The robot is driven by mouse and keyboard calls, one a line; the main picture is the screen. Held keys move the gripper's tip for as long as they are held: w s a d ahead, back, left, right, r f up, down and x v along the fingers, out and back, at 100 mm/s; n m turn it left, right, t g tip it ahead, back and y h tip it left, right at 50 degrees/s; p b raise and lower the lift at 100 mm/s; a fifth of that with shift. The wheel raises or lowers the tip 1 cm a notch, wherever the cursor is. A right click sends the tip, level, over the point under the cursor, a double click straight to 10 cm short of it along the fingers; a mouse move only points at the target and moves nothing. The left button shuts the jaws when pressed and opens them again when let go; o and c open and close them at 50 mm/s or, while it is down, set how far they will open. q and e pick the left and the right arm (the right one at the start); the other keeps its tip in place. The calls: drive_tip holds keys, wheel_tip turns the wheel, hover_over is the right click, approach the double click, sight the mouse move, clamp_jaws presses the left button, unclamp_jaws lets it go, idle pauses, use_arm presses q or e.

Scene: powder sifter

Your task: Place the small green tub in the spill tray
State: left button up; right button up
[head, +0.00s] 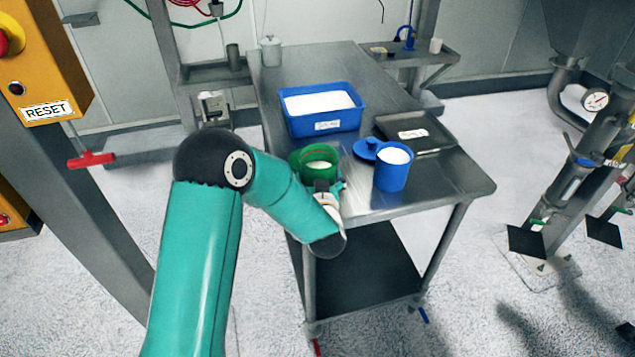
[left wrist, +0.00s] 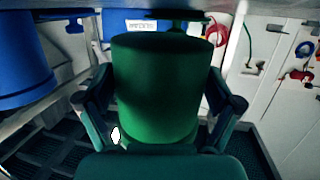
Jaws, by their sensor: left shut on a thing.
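The small green tub (head: 315,156) is at the near left part of the metal table, left of a blue tub. It is open at the top, with something pale inside. My left gripper (head: 327,185) is shut on the green tub from the near side. In the left wrist view the green tub (left wrist: 160,85) fills the space between the two fingers. I cannot tell whether its base touches the table. The spill tray (head: 437,138), dark and shallow with a white label, lies on the table's right side, beyond the blue tub. My right gripper is not in view.
A blue tub (head: 391,175) of white powder and a blue lid (head: 365,149) stand between the green tub and the spill tray. A blue bin (head: 322,121) of white powder sits behind. A lidded pot (head: 271,51) stands at the far left corner. The table's (head: 450,178) near right corner is clear.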

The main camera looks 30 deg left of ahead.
use_arm(q)
wheel_tip(320, 180, down, 2)
drive_tip(key=o, duration=1.2)
drive_tip(key=shift+f, duration=0.1)
